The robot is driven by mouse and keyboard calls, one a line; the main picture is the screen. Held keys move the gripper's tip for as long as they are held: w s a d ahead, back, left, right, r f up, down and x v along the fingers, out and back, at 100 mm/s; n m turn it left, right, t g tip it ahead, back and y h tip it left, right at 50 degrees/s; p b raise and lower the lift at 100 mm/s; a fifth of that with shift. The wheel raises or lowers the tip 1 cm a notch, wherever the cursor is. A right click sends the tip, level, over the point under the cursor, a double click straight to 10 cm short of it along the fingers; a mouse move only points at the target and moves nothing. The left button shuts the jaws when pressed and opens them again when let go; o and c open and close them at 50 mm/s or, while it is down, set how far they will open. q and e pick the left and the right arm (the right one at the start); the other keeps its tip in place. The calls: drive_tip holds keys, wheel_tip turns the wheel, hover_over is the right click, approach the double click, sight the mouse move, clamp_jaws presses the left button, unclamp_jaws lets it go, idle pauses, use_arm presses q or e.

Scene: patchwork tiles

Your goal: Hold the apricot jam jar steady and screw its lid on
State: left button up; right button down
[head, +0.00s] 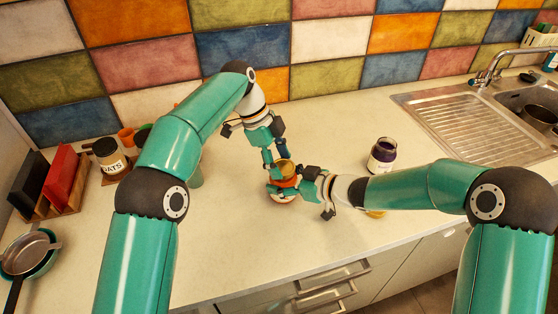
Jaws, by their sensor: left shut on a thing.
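The apricot jam jar (284,197) stands on the counter near the middle of the head view, orange with a pale label, partly hidden by fingers. A gold lid (285,165) is at the top of the jar; whether it sits on the rim or just above it I cannot tell. My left gripper (276,159) reaches down from above and is shut on the lid, its fingers at the lid's sides. My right gripper (288,186) comes in from the right, with its fingers at the jar's body; how tightly they close is hard to see.
A dark purple jar (382,155) stands to the right, behind my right arm. A yellowish thing (375,213) is mostly hidden under that arm. An oats jar (109,158), a rack with boards (62,180) and pans (27,254) are at left. A sink (480,105) is at right.

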use_arm(q)
drive_tip(key=shift+a, duration=0.1)
drive_tip(key=o, duration=0.7)
drive_tip(key=shift+r, duration=2.25)
drive_tip(key=shift+o, duration=1.2)
use_arm(e)
unclamp_jaws()
